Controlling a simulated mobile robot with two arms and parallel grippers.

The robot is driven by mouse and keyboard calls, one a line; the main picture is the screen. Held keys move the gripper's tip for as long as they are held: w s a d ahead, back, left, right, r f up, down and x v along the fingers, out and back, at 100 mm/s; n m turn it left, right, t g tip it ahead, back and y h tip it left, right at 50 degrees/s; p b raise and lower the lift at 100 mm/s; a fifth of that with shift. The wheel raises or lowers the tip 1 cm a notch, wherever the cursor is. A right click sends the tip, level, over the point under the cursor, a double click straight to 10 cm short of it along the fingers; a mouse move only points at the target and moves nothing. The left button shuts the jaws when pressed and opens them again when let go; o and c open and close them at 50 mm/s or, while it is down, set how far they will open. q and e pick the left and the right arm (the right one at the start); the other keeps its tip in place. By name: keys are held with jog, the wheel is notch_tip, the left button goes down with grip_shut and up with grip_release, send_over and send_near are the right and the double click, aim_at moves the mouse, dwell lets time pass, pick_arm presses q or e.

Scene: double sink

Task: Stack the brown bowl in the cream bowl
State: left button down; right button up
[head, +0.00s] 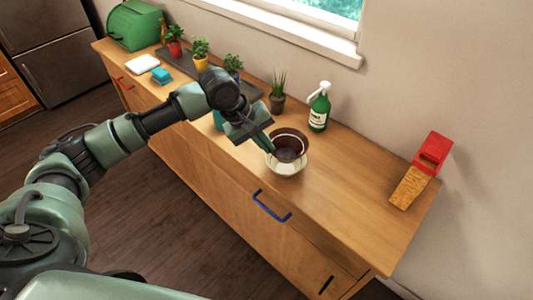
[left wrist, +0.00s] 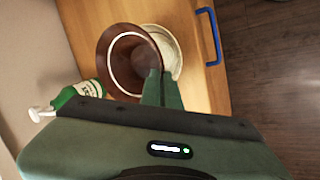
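The brown bowl (head: 291,136) is at the top of the cream bowl (head: 286,169) on the wooden counter in the head view. In the left wrist view the brown bowl (left wrist: 112,48) overlaps the cream bowl (left wrist: 172,52) and sits off to its left. Whether the two touch is unclear. My left gripper (head: 271,149) reaches down to the brown bowl's near side. Its fingers (left wrist: 162,86) are close together at the rim, one inside and one outside, so it looks shut on the brown bowl. My right gripper is in neither view.
A green soap bottle (head: 319,108) and a potted plant (head: 277,102) stand behind the bowls. A red-topped wooden block (head: 418,172) is at the right. More plants, a blue sponge (head: 161,75) and a green bread box (head: 135,26) are at the far left. Counter right of the bowls is clear.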

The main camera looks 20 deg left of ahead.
pick_arm(q)
jog(key=shift+f, duration=2.2)
jog(key=shift+f+p, duration=0.15)
jog(key=shift+p, duration=0.2)
jog(key=c, duration=1.6)
grip_release()
jog(key=shift+s+f, duration=0.1)
jog(key=shift+c, duration=0.2)
jog(key=shift+r, duration=0.2)
jog(key=b+v, duration=0.1)
jog(key=v, duration=1.1)
jog(key=shift+b, duration=0.3)
jog(key=shift+d+r, duration=0.1)
